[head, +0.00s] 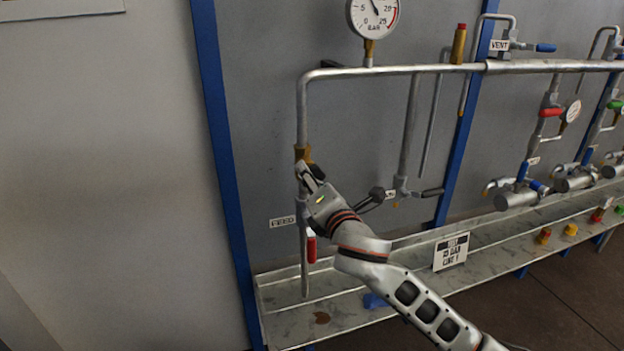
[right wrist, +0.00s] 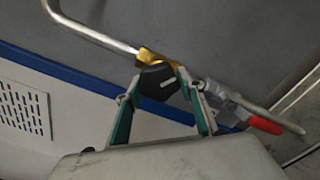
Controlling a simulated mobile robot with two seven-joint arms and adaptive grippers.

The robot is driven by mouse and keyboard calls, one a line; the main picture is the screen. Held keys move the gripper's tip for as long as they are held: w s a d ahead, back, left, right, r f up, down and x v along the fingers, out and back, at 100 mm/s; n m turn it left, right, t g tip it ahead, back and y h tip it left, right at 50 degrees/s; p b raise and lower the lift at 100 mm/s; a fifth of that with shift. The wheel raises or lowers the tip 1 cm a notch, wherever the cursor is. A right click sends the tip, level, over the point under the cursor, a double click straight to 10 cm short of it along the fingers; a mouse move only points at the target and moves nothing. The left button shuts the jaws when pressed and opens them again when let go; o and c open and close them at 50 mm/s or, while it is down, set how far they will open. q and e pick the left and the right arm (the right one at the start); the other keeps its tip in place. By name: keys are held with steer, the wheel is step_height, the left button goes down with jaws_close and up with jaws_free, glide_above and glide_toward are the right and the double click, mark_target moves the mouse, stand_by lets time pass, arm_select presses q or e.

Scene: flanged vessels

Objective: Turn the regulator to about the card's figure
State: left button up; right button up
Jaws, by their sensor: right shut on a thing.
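The regulator is a brass body (head: 302,153) on the vertical feed pipe at the left, below the pipe's bend. In the right wrist view its black knob (right wrist: 158,81) with a white pointer line sits between my fingers, with the brass body behind it. My right gripper (head: 309,178) is shut on the knob; it also shows in the right wrist view (right wrist: 160,92). The card (head: 451,251) stands on the tray and appears to read "test 15 bar line 1", though the print is small. The pressure gauge (head: 373,15) is cut by the top edge. My left gripper is out of view.
A red-handled feed valve (head: 311,246) hangs below the regulator, close under my right gripper. A vent valve with a blue handle (head: 545,47) is at the upper right.

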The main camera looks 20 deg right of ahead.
steer(key=m, duration=0.6)
steer(key=shift+a+r, duration=0.1)
steer(key=shift+r, duration=0.05)
steer(key=shift+m, duration=0.3)
steer(key=o, duration=1.1)
steer(key=s, duration=1.2)
steer(key=shift+d, duration=0.2)
